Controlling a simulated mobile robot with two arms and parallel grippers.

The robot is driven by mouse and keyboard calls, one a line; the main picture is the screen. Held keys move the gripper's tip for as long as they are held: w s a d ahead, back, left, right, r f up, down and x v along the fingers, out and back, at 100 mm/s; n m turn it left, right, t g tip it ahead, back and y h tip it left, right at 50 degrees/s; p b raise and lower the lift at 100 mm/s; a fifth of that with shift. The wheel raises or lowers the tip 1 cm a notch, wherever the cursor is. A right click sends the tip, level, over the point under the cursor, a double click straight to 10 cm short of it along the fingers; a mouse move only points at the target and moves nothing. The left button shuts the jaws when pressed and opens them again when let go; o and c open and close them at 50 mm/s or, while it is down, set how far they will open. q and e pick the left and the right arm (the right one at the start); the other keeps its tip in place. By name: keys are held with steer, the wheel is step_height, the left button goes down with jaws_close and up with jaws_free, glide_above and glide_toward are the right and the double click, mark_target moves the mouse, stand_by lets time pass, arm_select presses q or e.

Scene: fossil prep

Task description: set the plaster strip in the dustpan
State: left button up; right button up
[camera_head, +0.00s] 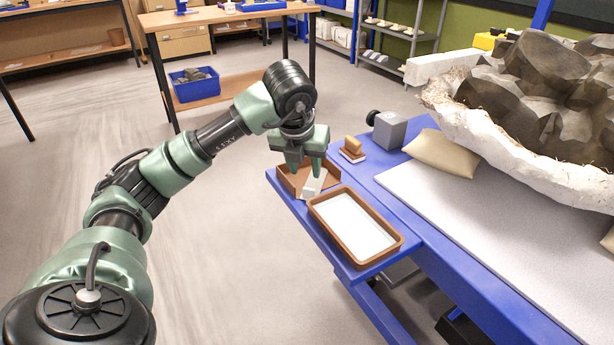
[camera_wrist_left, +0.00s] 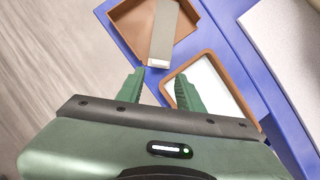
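The plaster strip (camera_head: 313,184) is a pale flat bar. It lies in the brown dustpan (camera_head: 329,191) on the blue side shelf. In the left wrist view the strip (camera_wrist_left: 163,35) runs across the dustpan (camera_wrist_left: 128,28), with its near end at or slightly past the dustpan's near edge. My left gripper (camera_head: 305,168) is just above the dustpan, pointing down. In the wrist view its fingers (camera_wrist_left: 159,80) are spread with nothing between them, and the strip lies beyond the tips. My right gripper is not in view.
A brown-rimmed tray with a white inside (camera_head: 397,239) sits directly beside the dustpan. A wooden-handled brush (camera_head: 353,150) and a grey block-shaped device (camera_head: 390,130) stand behind. A large jacketed fossil (camera_head: 480,125) and a tan sandbag (camera_head: 442,154) occupy the right of the table.

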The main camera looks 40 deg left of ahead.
arm_select(q)
steer(key=shift+v, duration=1.65)
